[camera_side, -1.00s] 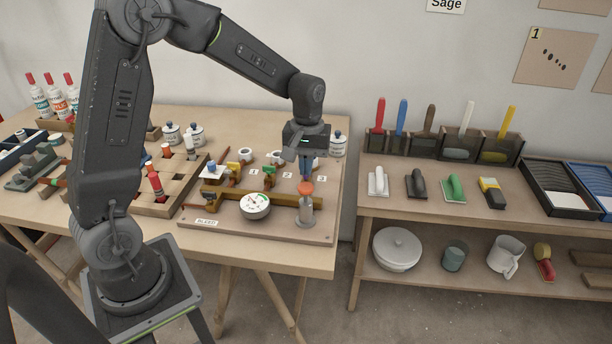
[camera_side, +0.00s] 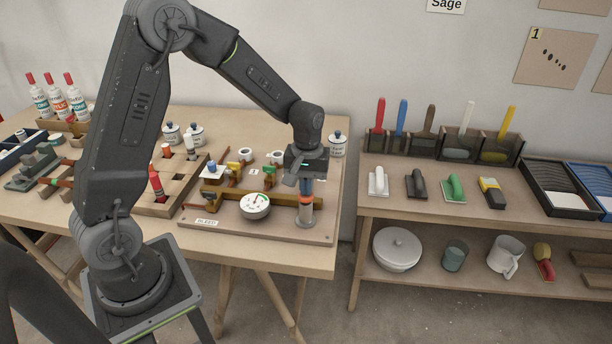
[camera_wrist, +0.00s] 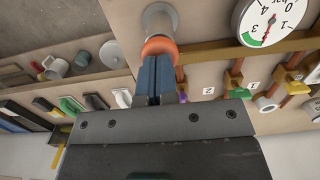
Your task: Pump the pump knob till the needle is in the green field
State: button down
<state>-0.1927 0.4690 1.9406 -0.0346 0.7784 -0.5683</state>
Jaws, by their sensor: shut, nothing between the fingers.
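The orange pump knob (camera_side: 306,200) sits low on the grey pump cylinder (camera_side: 306,216) at the right end of the board. My gripper (camera_side: 306,191) is shut and empty, pointing down with its blue fingertips on top of the knob. In the wrist view the fingertips (camera_wrist: 157,60) meet the orange knob (camera_wrist: 159,46) and hide part of it. The white round gauge (camera_side: 255,206) stands left of the pump. It also shows in the wrist view (camera_wrist: 258,20), cut by the top edge.
The board (camera_side: 270,232) also carries brass pipes, several small coloured valves and a "BLEED" label (camera_side: 207,222). A wooden rack (camera_side: 172,203) stands to the left. White lidded jars (camera_side: 338,146) stand behind. A shelf with tools (camera_side: 430,205) is at the right.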

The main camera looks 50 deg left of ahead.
jog(key=shift+s+f, duration=0.1)
jog(key=shift+f, duration=0.15)
notch_tip(320, 180, up, 14)
jog(key=shift+w+a+r, duration=0.25)
jog(key=shift+w, duration=0.2)
dwell(0.6)
notch_tip(320, 180, up, 3)
jog(key=shift+s+f, duration=0.1)
jog(key=f, duration=1.4)
jog(key=shift+s+d, duration=0.3)
jog(key=shift+f, duration=0.15)
